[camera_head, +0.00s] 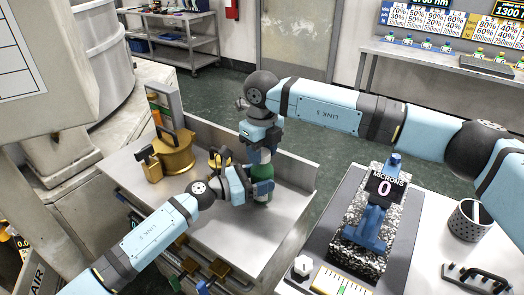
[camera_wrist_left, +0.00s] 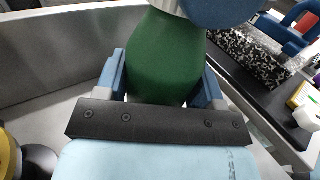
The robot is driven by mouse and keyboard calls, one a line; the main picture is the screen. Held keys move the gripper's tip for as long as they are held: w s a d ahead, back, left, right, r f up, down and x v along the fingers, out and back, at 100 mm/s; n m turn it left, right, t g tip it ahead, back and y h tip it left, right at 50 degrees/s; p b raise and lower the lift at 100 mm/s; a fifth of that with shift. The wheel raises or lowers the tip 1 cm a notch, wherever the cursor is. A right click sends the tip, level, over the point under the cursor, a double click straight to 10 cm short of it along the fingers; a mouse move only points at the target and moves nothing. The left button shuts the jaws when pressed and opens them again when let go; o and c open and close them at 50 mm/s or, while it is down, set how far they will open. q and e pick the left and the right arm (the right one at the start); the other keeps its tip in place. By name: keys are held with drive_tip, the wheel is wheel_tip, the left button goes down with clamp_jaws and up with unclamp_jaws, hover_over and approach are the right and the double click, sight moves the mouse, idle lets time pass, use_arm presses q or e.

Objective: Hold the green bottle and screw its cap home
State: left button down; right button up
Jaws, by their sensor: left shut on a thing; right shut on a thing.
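The green bottle (camera_head: 263,188) stands upright on the grey metal bench, below my two arms. My left gripper (camera_head: 251,188) is shut on its body from the left. In the left wrist view the green bottle (camera_wrist_left: 166,58) fills the space between the two blue fingers (camera_wrist_left: 163,88). My right gripper (camera_head: 262,152) points down from above and is shut at the top of the bottle. The cap is hidden by the right gripper, so I cannot tell how far it sits on the neck.
A brass-coloured pot (camera_head: 174,156) stands left on the bench, with a low raised rim (camera_head: 290,170) behind the bottle. A blue gauge stand (camera_head: 372,222) on a speckled block, a black perforated cup (camera_head: 468,220) and a white knob (camera_head: 302,267) stand to the right.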

drive_tip(key=m, duration=0.3)
drive_tip(key=shift+m, duration=0.4)
drive_tip(key=o, duration=1.1)
wheel_tip(320, 180, up, 12)
use_arm(q)
drive_tip(key=shift+c, duration=0.8)
unclamp_jaws()
